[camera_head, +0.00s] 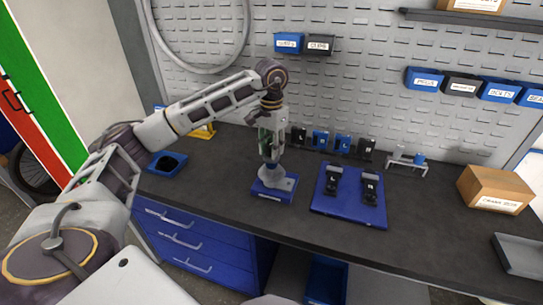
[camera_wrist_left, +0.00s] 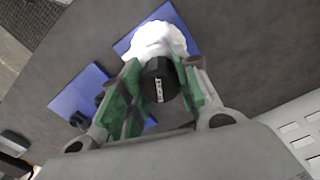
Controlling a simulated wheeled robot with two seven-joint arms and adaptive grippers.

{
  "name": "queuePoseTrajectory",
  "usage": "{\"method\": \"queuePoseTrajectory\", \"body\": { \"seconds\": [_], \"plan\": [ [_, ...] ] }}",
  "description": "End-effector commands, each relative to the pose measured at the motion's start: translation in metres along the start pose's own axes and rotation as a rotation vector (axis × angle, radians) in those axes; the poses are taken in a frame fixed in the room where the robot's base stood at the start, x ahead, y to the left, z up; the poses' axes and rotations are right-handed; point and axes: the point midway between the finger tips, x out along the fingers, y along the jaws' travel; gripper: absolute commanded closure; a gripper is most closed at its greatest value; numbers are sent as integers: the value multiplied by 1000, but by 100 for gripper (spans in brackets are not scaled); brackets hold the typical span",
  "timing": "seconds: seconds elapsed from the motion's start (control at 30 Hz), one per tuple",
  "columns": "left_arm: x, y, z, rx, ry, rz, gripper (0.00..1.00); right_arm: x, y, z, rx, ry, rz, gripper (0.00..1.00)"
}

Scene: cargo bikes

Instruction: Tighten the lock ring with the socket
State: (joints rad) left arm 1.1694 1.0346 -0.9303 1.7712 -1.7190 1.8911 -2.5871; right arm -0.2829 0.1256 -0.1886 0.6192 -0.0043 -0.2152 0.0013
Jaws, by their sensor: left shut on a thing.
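My left gripper (camera_head: 270,150) points straight down over a pale grey fixture (camera_head: 275,183) on a blue base (camera_head: 262,191). In the left wrist view, its green-padded fingers (camera_wrist_left: 160,92) are shut on a black cylindrical piece, which looks like the socket (camera_wrist_left: 158,78). The pale fixture (camera_wrist_left: 158,40) lies just beyond the socket, on the blue base (camera_wrist_left: 180,18). The socket looks in line with the fixture's top; I cannot tell whether they touch. I cannot make out the lock ring; the socket and fingers cover that spot. My right gripper is not in view.
A blue board (camera_head: 345,213) with two black lettered blocks lies to the right. Several small black and blue holders (camera_head: 342,143) line the back. A blue tray (camera_head: 167,163) stands left, a cardboard box (camera_head: 496,189) right.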

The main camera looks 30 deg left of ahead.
Motion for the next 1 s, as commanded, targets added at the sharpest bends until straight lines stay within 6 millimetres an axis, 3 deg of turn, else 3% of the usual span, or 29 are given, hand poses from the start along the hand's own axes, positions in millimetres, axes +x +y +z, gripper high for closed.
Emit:
{"method": "queuePoseTrajectory", "body": {
  "seconds": [0.33,0.77,1.0],
  "plan": [
    [0,0,0,-177,0,0,100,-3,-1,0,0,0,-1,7],
    [0,0,0,-201,0,0,100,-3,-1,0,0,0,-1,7],
    [0,0,0,-296,0,1,100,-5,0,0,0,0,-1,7]
  ]
}}
